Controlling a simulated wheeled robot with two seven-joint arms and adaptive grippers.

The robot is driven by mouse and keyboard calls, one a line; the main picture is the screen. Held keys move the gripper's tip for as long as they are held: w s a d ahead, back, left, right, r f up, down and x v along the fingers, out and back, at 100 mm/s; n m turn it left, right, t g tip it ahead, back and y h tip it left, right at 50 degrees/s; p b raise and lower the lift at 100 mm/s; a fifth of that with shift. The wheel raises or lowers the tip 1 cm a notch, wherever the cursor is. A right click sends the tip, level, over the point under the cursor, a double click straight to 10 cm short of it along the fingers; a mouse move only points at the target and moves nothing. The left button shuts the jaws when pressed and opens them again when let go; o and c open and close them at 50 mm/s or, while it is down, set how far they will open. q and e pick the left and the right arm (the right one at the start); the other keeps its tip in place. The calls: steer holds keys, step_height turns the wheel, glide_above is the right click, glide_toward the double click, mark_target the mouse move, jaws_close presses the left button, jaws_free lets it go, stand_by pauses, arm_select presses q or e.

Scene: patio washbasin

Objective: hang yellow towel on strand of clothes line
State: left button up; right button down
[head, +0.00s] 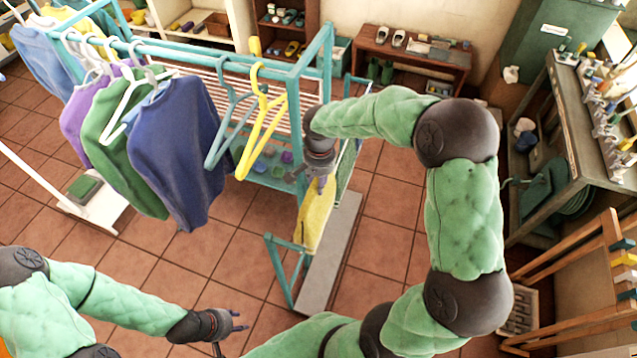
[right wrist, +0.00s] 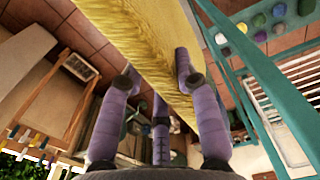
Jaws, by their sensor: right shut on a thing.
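The yellow towel (head: 314,222) hangs down from my right gripper (head: 318,180), beside the teal rack frame (head: 283,268). In the right wrist view the towel (right wrist: 125,55) fills the upper middle, running between the fingers of my right gripper (right wrist: 157,85), which is shut on it. A teal bar (right wrist: 250,70) passes close to the right of the towel there. I cannot make out a single line strand near the towel, nor whether the towel touches one. My left gripper (head: 234,324) is open and empty, low in the head view over the floor tiles.
A teal clothes rail (head: 190,48) holds several garments, including a navy sweater (head: 182,140), and yellow hangers (head: 262,120). A grey slab (head: 335,250) lies below the towel. A workbench (head: 570,120) stands right.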

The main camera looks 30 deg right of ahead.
step_height(320, 180, up, 13)
steer(key=p, duration=0.7)
steer(key=shift+f, duration=0.2)
steer(key=s+d+r+b, duration=0.1)
steer(key=s+d, duration=1)
steer(key=s, duration=0.2)
stand_by(0.4)
